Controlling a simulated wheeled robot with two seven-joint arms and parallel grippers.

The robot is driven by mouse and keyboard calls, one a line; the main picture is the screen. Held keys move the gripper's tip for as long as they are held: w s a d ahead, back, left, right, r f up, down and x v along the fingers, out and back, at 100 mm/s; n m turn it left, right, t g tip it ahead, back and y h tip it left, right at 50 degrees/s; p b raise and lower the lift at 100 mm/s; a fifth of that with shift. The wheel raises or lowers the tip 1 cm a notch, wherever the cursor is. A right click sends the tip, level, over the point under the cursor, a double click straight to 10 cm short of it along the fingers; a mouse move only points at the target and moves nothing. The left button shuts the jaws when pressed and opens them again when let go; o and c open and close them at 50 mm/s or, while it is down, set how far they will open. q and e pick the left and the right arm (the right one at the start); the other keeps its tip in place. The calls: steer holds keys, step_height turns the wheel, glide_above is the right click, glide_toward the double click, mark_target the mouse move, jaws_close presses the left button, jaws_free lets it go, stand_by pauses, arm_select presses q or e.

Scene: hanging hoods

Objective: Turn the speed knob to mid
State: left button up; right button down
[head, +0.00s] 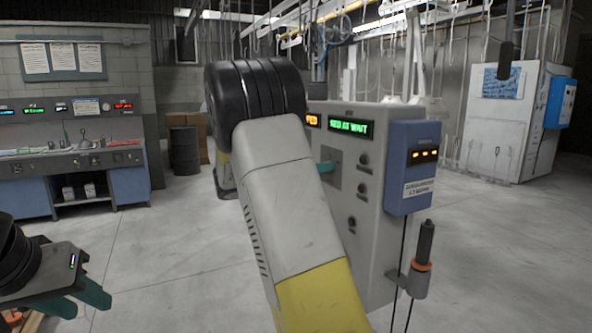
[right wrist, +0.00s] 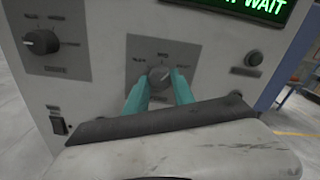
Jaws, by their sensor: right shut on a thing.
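A round grey knob (right wrist: 159,75) sits on a darker plate on the grey control panel (right wrist: 95,95) in the right wrist view. Small lettering surrounds it but is too blurred to read, and its exact pointing is hard to tell. My right gripper (right wrist: 160,90) has its teal fingers on either side of this knob, shut on it. My left gripper (head: 82,298) is open and empty at the lower left, far from the cabinet.
A second, black knob (right wrist: 41,42) is left of the held one, with a rocker switch (right wrist: 58,122) below. A round button (right wrist: 254,58) is on the right. A green-lettered display (head: 348,129) tops the cabinet; a blue box (head: 413,165) is on its side. A console (head: 75,165) stands at left.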

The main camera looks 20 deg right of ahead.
steer(key=shift+n, duration=3.7)
steer(key=c, duration=1.1)
jaws_free()
steer(key=shift+o, duration=0.2)
steer(key=shift+a, duration=0.1)
steer(key=a, duration=0.7)
steer(key=shift+s+a, duration=0.3)
steer(key=shift+a, duration=0.05)
